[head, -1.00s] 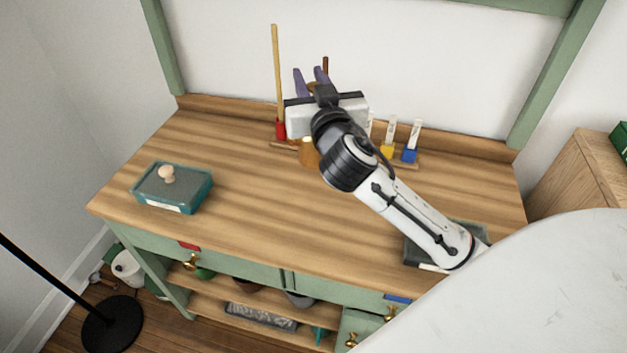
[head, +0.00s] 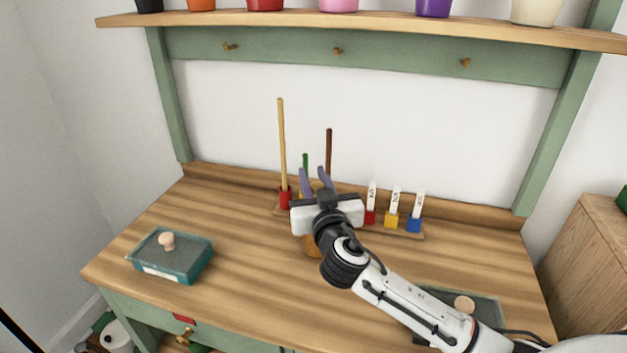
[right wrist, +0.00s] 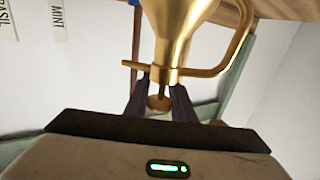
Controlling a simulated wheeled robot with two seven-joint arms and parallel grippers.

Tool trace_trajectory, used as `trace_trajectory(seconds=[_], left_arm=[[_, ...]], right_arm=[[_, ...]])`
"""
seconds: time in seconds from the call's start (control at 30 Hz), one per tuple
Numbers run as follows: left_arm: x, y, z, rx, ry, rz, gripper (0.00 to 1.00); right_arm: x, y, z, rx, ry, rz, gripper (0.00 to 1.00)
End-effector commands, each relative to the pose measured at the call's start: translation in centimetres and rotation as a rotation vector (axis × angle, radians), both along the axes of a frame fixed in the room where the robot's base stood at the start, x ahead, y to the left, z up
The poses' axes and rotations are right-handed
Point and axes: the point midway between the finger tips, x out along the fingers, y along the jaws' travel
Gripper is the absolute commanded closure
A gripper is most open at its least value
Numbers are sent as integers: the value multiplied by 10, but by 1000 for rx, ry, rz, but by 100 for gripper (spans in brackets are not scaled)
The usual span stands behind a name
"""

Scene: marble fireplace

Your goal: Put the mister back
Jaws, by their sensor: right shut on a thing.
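The brass mister shows large in the right wrist view (right wrist: 178,30), with a curved handle at its right. My right gripper (right wrist: 160,100) is shut on its narrow part, with one dark purple finger on each side. In the head view the right gripper (head: 314,182) is over the wooden worktop, in front of the tool rack. It hides most of the mister there; only a brown-gold part (head: 312,246) shows below it. I cannot tell whether that part touches the worktop. My left gripper is not in view.
The wooden rack (head: 408,235) holds upright sticks and white labels in coloured blocks. A teal lidded box (head: 172,257) is at the left, a dark lidded tray (head: 488,308) at the right. Above are a shelf (head: 390,28) with coloured pots and a green rail (head: 285,50) with several bare pegs.

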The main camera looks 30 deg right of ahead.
Motion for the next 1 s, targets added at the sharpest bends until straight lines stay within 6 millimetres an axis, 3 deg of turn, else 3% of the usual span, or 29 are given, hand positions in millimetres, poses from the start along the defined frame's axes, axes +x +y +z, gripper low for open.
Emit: trace_trajectory(seconds=[0.33, 0.37, 0.47, 0.83, 1.0], left_arm=[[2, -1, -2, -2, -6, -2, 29], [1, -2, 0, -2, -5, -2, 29], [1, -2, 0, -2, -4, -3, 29], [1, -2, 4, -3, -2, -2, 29], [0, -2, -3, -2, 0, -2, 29]], right_arm=[[0, 0, -3, 1, -4, 0, 100], [0, 0, -2, 1, -1, 0, 72], [0, 0, -2, 1, 0, 0, 59], [-1, 0, 3, -1, -1, 1, 59], [-27, 12, -2, 5, 1, 2, 59]])
